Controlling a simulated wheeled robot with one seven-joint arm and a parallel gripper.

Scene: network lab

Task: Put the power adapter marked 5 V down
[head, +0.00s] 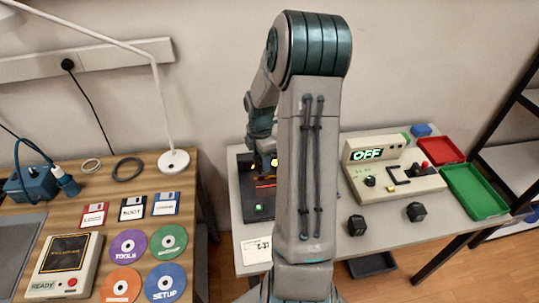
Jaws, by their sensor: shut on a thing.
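My gripper (264,147) is behind my arm's large link, over the dark panel with lit marks (247,203) on the right table. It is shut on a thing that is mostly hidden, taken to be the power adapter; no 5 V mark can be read. Two small black blocks that look like adapters stand on the right table: one (357,225) just right of my arm, the other (416,212) further right, in front of the beige console. No marking on either is legible.
The beige console (417,186) reads OFF. A red tray (441,150), a green tray (478,192) and a blue block (421,130) are at the right. A white card (257,250) lies at the front edge. The left wooden table (115,205) holds discs, floppies and a lamp.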

